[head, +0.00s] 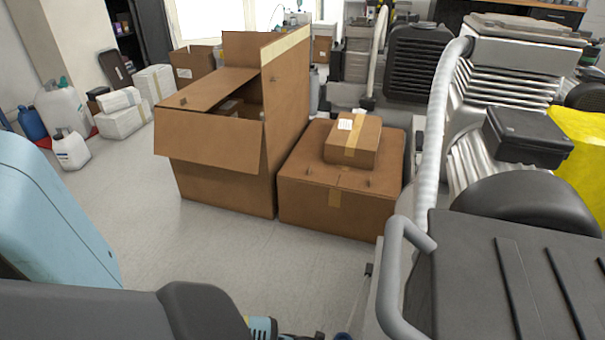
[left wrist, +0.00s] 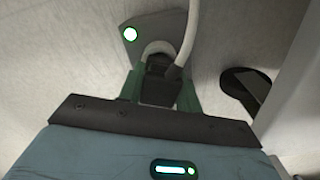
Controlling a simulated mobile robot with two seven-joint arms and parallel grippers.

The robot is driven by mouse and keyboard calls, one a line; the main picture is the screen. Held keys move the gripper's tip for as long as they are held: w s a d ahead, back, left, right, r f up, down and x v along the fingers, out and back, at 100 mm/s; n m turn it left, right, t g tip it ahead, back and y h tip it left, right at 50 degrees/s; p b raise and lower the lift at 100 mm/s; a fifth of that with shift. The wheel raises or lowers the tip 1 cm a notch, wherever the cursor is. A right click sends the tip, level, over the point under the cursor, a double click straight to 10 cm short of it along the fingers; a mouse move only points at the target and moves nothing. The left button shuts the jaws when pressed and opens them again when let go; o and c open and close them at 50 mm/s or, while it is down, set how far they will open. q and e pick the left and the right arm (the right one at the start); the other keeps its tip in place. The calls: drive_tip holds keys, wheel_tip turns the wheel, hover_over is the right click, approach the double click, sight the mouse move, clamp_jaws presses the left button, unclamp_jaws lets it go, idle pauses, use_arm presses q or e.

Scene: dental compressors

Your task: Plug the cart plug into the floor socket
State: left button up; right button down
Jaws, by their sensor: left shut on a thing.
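In the left wrist view my left gripper (left wrist: 160,92) is shut on the dark cart plug (left wrist: 155,88), with a green finger on each side of it. A pale grey cable (left wrist: 191,38) runs up from the plug. Just beyond the plug is the grey floor socket plate (left wrist: 138,22), with a lit green light and a pale round rim. The plug overlaps the near side of this rim; I cannot tell whether it is seated. In the head view only part of my left gripper (head: 262,328) shows at the bottom edge; its fingers and the plug are hidden. My right gripper is not in view.
A dark cart or compressor housing (head: 500,275) with a grey handle (head: 390,275) stands at the right. A large open carton (head: 225,140) and a closed box (head: 340,190) with a smaller box (head: 353,140) on it stand ahead. A black foot-like part (left wrist: 240,88) lies right of the socket.

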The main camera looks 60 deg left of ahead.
use_arm(q)
drive_tip(key=shift+f, duration=0.2)
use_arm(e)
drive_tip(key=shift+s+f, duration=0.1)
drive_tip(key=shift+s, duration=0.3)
use_arm(q)
drive_tip(key=shift+f+b, duration=0.2)
drive_tip(key=shift+b, duration=0.1)
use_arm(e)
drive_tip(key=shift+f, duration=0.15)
use_arm(q)
drive_tip(key=shift+f, duration=0.3)
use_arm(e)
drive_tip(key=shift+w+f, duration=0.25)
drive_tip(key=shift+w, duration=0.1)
use_arm(q)
drive_tip(key=o, duration=0.7)
drive_tip(key=shift+r, duration=0.1)
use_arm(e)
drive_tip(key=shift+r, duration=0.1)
